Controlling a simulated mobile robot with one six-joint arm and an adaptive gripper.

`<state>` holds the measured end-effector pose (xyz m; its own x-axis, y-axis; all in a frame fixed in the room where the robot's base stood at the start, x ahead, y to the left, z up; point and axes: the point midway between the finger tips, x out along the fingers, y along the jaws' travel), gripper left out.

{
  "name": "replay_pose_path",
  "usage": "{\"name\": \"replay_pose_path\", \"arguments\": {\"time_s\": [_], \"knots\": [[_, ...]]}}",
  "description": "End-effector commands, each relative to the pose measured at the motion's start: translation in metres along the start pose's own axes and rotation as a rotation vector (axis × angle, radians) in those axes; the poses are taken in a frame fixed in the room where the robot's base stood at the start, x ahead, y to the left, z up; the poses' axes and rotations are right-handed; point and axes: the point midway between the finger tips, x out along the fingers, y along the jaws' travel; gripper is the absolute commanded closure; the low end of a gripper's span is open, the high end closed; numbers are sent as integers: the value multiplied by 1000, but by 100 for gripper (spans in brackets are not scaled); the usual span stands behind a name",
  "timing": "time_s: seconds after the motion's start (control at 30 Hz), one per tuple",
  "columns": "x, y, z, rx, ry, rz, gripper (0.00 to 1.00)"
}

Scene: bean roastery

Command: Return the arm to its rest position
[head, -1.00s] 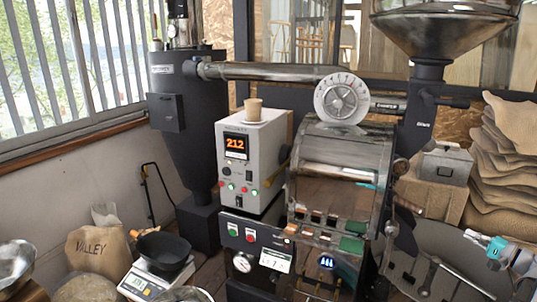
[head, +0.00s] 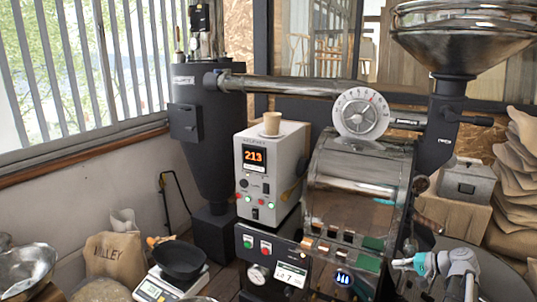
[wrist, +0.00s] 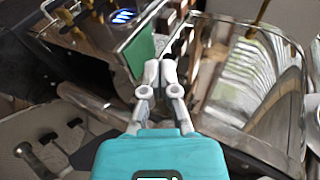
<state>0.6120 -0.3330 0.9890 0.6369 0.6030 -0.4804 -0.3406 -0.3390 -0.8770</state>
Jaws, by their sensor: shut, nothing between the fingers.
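My gripper (head: 397,263) is at the lower right of the head view, in front of the right side of the coffee roaster (head: 345,200), with its teal part and grey arm links behind it. In the wrist view my gripper (wrist: 161,72) shows its two pale fingers together, shut and empty. Beyond the fingertips are the roaster's polished metal parts and a blue-lit display (wrist: 123,16). The fingertips look apart from the metal, but the exact gap cannot be told.
A control box (head: 268,180) reading 213 stands left of the roaster, with a cup (head: 272,123) on top. A black pan (head: 179,261) sits on a scale (head: 160,284) at lower left. Stacked sacks (head: 518,190) and a grey metal box (head: 467,181) are at right.

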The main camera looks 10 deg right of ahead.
Motion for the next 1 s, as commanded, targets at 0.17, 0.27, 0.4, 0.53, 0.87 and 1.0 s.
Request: {"name": "replay_pose_path", "arguments": {"time_s": [0.17,0.27,0.4,0.53,0.87,1.0], "knots": [[45,-8,36,-51,-80,116,100],[66,-10,55,-82,-120,181,100],[93,-12,82,-130,-174,273,100],[114,-14,108,-179,-220,357,100],[155,-16,172,-321,-320,567,100],[167,-16,198,-389,-355,654,100]]}}
